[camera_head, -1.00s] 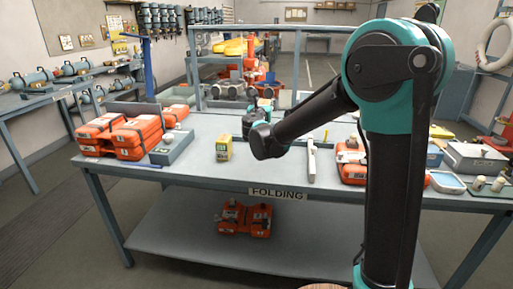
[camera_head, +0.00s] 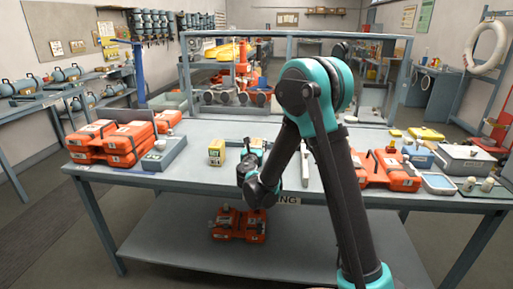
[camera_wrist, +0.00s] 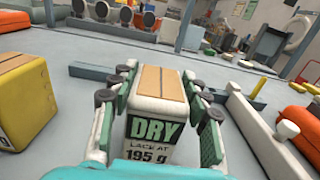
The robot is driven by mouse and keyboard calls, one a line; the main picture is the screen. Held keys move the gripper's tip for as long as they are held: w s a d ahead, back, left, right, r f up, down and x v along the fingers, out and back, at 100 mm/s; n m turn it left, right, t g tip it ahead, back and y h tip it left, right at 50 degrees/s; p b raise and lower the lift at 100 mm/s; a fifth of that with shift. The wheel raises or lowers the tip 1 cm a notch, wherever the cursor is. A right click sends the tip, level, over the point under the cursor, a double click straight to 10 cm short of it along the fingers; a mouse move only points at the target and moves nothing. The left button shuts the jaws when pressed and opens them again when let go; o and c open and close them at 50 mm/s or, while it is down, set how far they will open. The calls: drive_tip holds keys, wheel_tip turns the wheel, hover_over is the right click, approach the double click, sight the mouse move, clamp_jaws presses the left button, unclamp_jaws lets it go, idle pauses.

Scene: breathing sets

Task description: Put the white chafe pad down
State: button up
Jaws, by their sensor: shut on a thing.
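The white chafe pad (camera_wrist: 157,115) is a white block with a tan top and a green "DRY" label, seen in the wrist view. My gripper (camera_wrist: 156,85) is shut on it, with one green-padded finger at each side. In the head view my gripper (camera_head: 255,150) is over the front middle of the grey table (camera_head: 200,182), and I cannot make out the pad there. Whether the pad's underside touches the table is hidden.
A yellow block (camera_head: 216,152) stands left of my gripper. A white bar (camera_head: 304,165) lies to its right. Orange cases stand at left (camera_head: 110,143) and right (camera_head: 388,172).

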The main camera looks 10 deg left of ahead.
drive_tip(key=shift+f, duration=0.8)
drive_tip(key=o, duration=1.5)
drive_tip(key=shift+f, duration=0.1)
drive_tip(key=shift+s, duration=0.25)
drive_tip(key=s, duration=1.1)
drive_tip(key=shift+s+a, duration=0.2)
drive_tip(key=shift+s, duration=0.05)
